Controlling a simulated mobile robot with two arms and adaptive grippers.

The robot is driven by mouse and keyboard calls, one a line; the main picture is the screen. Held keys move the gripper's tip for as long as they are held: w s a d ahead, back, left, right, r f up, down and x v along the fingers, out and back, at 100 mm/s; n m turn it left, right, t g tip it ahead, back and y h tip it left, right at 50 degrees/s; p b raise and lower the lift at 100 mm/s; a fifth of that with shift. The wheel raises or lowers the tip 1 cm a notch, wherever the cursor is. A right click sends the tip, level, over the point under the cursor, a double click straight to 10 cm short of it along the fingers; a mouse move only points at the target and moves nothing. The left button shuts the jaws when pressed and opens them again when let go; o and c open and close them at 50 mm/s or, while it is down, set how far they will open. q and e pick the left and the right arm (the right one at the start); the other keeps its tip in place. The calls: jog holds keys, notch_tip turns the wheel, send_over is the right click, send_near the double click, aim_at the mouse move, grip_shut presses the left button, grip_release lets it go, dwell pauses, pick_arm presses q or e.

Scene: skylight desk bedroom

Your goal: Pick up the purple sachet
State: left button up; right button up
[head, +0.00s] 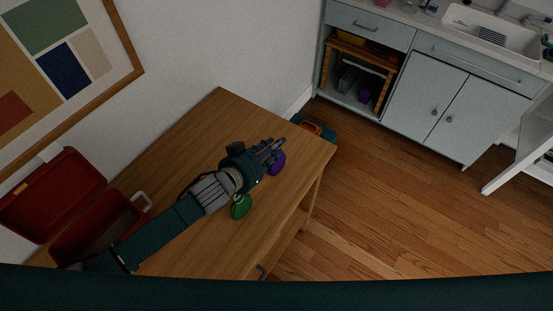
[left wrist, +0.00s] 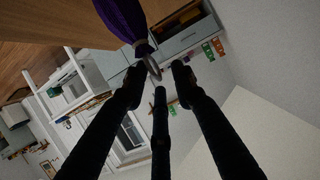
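The purple sachet (head: 277,163) lies on the wooden table near its far right end. My left gripper (head: 272,148) reaches across the table, and its dark fingers are right beside the sachet in the head view. In the left wrist view the sachet (left wrist: 124,18) hangs in from the top edge, with its gathered neck and a pale ring close to the fingertips. Whether a fingertip touches the ring I cannot tell. My right gripper is in neither view.
A green sachet-like item (head: 240,207) lies beside my left wrist on the table (head: 215,120). An open red box (head: 95,235) and a white-handled item (head: 141,201) are at the left. Cabinets (head: 425,105) stand across the floor. The table's right part is mostly clear.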

pick_arm(q)
grip_shut()
jog(key=shift+r, duration=0.15)
